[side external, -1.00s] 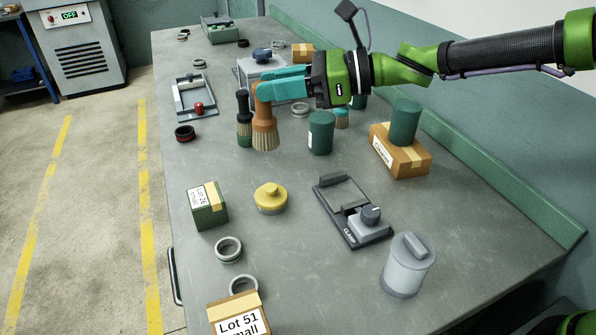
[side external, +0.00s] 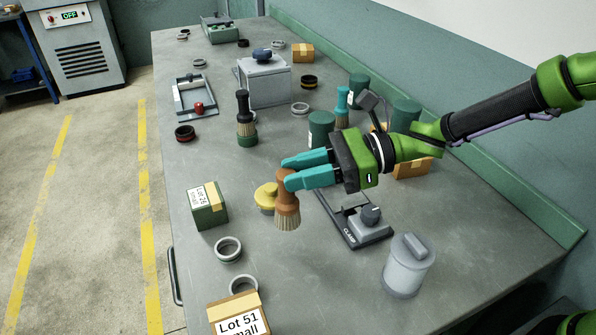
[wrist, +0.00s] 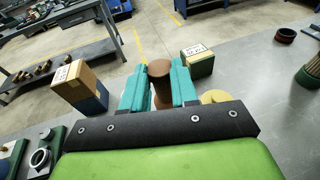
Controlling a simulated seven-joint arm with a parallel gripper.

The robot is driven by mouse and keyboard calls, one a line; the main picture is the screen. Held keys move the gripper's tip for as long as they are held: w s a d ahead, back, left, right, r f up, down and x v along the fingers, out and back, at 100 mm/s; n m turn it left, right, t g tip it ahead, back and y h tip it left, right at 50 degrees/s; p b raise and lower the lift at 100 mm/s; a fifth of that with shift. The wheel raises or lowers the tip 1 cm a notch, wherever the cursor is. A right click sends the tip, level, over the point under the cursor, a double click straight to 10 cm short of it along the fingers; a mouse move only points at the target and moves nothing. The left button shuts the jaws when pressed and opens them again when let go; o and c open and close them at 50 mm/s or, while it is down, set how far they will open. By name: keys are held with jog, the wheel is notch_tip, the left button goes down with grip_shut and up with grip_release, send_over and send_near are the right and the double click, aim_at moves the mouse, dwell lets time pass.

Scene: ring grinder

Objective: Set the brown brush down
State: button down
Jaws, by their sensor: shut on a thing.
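The brown brush (side external: 287,208) is upright in my gripper (side external: 288,177), bristles down. The teal fingers are shut on its handle. In the side external view the bristles hang in front of the yellow knobbed lid (side external: 265,197), partly covering it. I cannot tell whether the bristle tips touch the table (side external: 330,268). In the wrist view the brown handle (wrist: 160,88) stands between the two teal fingers (wrist: 159,92).
A green Lot 26 box (side external: 208,207) and grey rings (side external: 228,249) are left of the brush. A clamp fixture (side external: 368,232) and a grey canister (side external: 409,266) are to the right. A black-handled brush (side external: 246,115) stands farther back. Bare table lies in front of the brush.

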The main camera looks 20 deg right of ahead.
aim_at(287, 200)
jog(key=shift+f, duration=2.3)
jog(key=shift+f, duration=0.15)
jog(key=c, duration=0.9)
grip_release()
jog(key=shift+o, duration=0.2)
